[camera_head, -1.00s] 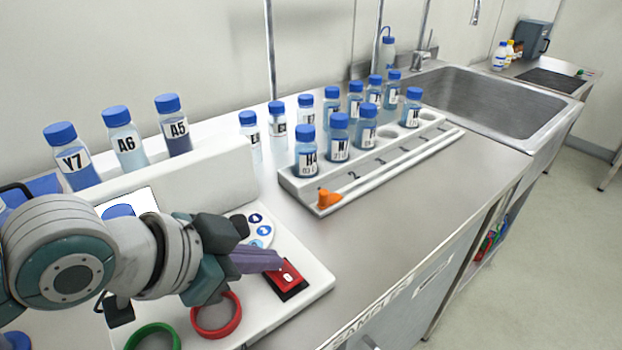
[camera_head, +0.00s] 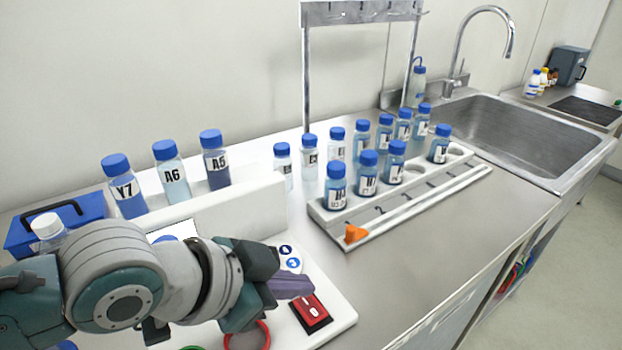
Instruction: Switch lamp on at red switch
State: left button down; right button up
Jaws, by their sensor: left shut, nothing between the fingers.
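The red switch (camera_head: 310,311) is a red rocker on a dark base, set on the white board (camera_head: 343,312) at the lower middle. My left gripper (camera_head: 308,286) is shut and empty, its purple fingertips just behind the upper left edge of the switch. I cannot tell whether the tips touch it. No lamp can be made out. My right gripper is out of view.
Bottles Y7, A6 and A5 (camera_head: 214,165) stand in a white rack (camera_head: 255,205). A grey rack (camera_head: 405,207) of blue-capped bottles with an orange piece (camera_head: 355,234) lies to the right. A sink (camera_head: 520,130) is beyond. A red ring (camera_head: 262,338) lies near my gripper.

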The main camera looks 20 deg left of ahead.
pick_arm(q)
jog(key=w+a+v, duration=0.1)
jog(key=v, duration=0.9)
jog(key=shift+w+a+r+p, duration=0.2)
jog(key=shift+a+r+p, duration=0.2)
jog(key=shift+a+r, duration=0.05)
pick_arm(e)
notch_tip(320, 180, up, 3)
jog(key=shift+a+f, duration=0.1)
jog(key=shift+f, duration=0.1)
pick_arm(q)
jog(key=s+n+g+y, duration=0.4)
jog(key=s+n, duration=0.3)
jog(key=s, duration=0.7)
notch_tip(320, 180, up, 35)
jog(key=a+p, duration=0.1)
jog(key=p, duration=3.4)
jog(key=shift+m, duration=0.3)
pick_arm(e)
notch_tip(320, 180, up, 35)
